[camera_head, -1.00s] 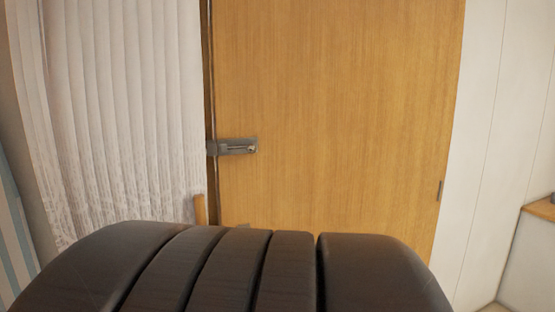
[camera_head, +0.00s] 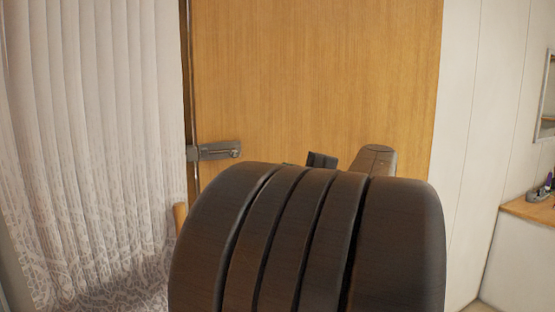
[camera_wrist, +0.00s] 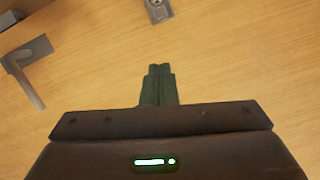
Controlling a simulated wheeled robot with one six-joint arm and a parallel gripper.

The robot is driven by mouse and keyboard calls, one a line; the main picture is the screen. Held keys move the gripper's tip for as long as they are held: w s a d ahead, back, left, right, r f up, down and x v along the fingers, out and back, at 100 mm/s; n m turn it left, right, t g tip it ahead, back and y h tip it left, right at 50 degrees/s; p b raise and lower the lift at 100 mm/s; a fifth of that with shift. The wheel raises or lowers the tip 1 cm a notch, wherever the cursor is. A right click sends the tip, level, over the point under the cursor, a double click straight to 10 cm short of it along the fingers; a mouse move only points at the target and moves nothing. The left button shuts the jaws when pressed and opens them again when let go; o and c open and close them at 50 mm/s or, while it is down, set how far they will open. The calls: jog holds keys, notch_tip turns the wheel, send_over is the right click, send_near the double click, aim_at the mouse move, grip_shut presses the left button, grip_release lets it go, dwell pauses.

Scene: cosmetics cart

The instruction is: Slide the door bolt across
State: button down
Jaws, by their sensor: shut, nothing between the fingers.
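The grey metal door bolt (camera_head: 214,151) lies horizontally near the left edge of the wooden door (camera_head: 320,80). A small round knob shows near its right end. In the wrist view, my gripper (camera_wrist: 158,72) is shut and empty, its dark fingers close together in front of the door. A metal fitting (camera_wrist: 157,6), cut off by the top edge, lies just beyond the fingertips; it may be part of the bolt. In the head view my arm hides the lower door, and I cannot see the fingertips clearly.
A metal lever handle (camera_wrist: 28,68) is on the door, left of my gripper in the wrist view. A pale curtain (camera_head: 90,140) hangs left of the door. A wooden counter (camera_head: 530,212) with small items stands at the right.

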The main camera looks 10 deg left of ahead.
aim_at(223, 153)
jog(key=w+a+p, duration=0.1)
jog(key=w+a, duration=0.1)
jog(key=a, duration=0.3)
jog(key=w+a+r+p, duration=0.1)
jog(key=w+a+p, duration=0.1)
jog(key=a, duration=0.3)
jog(key=shift+w+a+r, duration=0.25)
jog(key=shift+a+r, duration=0.05)
dwell(0.4)
jog(key=s+a, duration=0.1)
jog(key=s+a+b, duration=0.1)
jog(key=shift+a, duration=0.35)
jog(key=shift+w+f, duration=0.1)
